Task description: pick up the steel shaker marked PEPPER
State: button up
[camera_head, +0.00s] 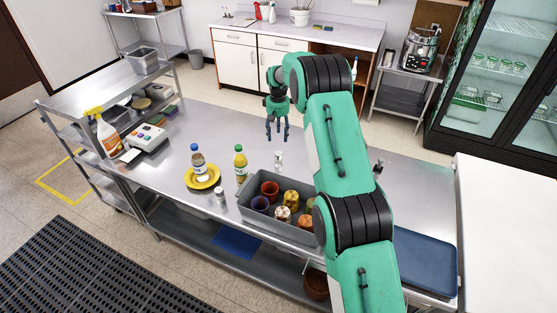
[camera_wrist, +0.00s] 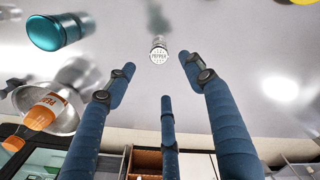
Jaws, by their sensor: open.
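The steel shaker marked PEPPER (camera_wrist: 159,50) shows in the wrist view, its pale round top with the lettering facing the camera. It lies just beyond the fingertips, between the two outer fingers. In the head view, a small pale shaker (camera_head: 278,159), which appears to be the same one, stands on the steel counter behind the grey bin. My gripper (camera_head: 277,133) hangs above the counter, a little behind the shaker, fingers pointing down. Its blue fingers are spread and empty in the wrist view (camera_wrist: 157,68); they do not appear to touch the shaker.
A juice bottle (camera_head: 240,164) and a yellow plate (camera_head: 187,183) with a bottle stand left. Another small shaker (camera_head: 219,197) is by the bin.

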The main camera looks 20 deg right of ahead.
aim_at(279, 153)
jog(key=shift+w+d+f, duration=0.15)
jog(key=shift+f, duration=0.4)
jog(key=shift+w+d+f, duration=0.1)
jog(key=shift+w+f, duration=0.05)
jog(key=shift+f, duration=0.35)
jog(key=shift+f, duration=0.15)
jog(key=shift+f, duration=4.1)
jog(key=shift+f, duration=0.1)
jog(key=shift+f+p, duration=0.35)
jog(key=shift+f, duration=2.15)
jog(key=shift+c, duration=0.3)
jog(key=c, duration=1.2)
